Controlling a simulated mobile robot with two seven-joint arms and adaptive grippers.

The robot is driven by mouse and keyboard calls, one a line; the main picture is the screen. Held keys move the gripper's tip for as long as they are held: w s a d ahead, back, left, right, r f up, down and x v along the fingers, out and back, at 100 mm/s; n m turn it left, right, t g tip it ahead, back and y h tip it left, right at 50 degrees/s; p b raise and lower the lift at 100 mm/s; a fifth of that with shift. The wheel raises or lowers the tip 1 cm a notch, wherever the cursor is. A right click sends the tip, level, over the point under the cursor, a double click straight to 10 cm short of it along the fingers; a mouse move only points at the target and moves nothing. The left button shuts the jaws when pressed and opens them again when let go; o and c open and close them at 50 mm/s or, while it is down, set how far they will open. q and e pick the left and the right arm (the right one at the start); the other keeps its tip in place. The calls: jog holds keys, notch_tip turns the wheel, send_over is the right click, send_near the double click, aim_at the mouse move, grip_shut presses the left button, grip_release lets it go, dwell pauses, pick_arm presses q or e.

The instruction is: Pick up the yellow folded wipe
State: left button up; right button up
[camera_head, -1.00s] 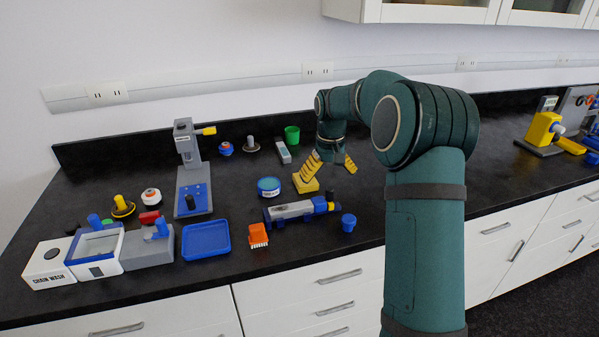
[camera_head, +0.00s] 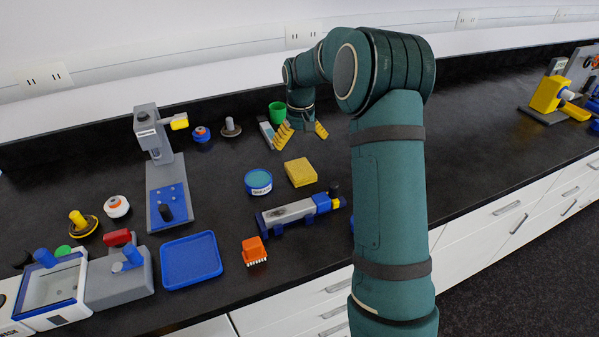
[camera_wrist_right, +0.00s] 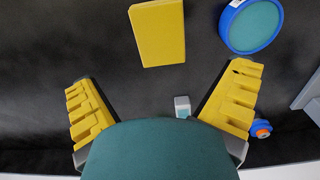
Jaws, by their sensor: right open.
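The yellow folded wipe (camera_head: 300,172) lies flat on the black bench, right of the round blue tub. It also shows at the top of the right wrist view (camera_wrist_right: 158,34). My right gripper (camera_head: 303,140) is open and empty, farther back on the bench than the wipe. In the right wrist view its two yellow ribbed fingers (camera_wrist_right: 163,78) are spread wide, and the wipe is beyond their tips, apart from them. My left gripper is not in view.
The blue tub (camera_head: 258,181) is close to the wipe's left. A grey and blue tool (camera_head: 295,211) lies just in front. A green cup (camera_head: 277,112) and a small grey-white device (camera_head: 266,131) stand near the gripper.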

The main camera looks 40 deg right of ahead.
send_over(299, 167)
jog(key=f, duration=0.4)
jog(key=shift+s+f, duration=0.15)
jog(key=shift+s, duration=0.1)
jog(key=shift+w+f+b, duration=0.2)
jog(key=shift+f+b, duration=0.75)
jog(key=shift+f, duration=1.7)
jog(key=c, duration=0.9)
